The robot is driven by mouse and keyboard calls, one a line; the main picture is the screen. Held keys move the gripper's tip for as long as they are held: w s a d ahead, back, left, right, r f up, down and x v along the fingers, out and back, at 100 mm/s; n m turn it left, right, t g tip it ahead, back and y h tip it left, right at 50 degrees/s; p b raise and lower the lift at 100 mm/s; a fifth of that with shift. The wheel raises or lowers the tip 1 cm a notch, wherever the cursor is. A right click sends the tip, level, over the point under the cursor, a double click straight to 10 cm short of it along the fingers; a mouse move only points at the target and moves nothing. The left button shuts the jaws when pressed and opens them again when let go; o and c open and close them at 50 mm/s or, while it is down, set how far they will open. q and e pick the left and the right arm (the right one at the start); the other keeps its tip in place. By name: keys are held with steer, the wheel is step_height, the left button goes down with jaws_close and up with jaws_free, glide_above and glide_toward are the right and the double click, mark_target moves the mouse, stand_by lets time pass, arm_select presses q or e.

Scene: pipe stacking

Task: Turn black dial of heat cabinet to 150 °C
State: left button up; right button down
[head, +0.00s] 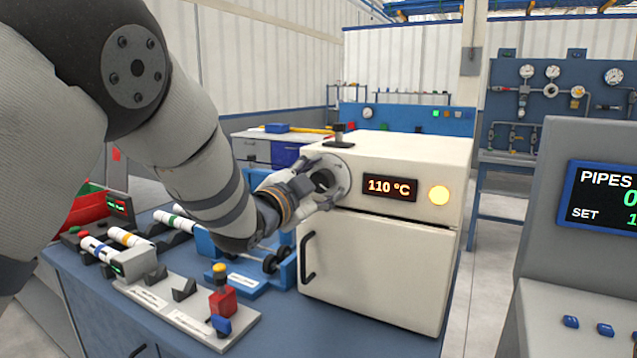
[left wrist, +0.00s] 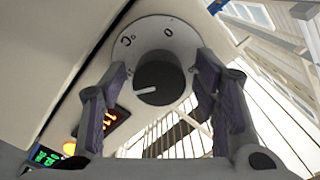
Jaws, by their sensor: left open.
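The heat cabinet (head: 375,262) is a cream box on the blue bench, with its door shut. Its display (head: 389,187) reads 110 °C, and a round yellow lamp (head: 439,194) glows beside it. The black dial (head: 323,181) sits on a pale round plate left of the display. In the left wrist view the dial (left wrist: 158,80) shows a white pointer mark, between the two fingers. My left gripper (head: 332,190) is open, with its fingers at either side of the dial. Whether they touch it I cannot tell. My right gripper is not in view.
On the bench left of the cabinet stand banded pipes (head: 128,237), a fixture with a red and blue block (head: 222,308) and a blue stand (head: 235,280). A console with a PIPES screen (head: 603,195) stands at the right. The cabinet door handle (head: 308,258) sticks out below my gripper.

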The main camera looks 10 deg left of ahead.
arm_select(q)
steer(key=v, duration=1.2)
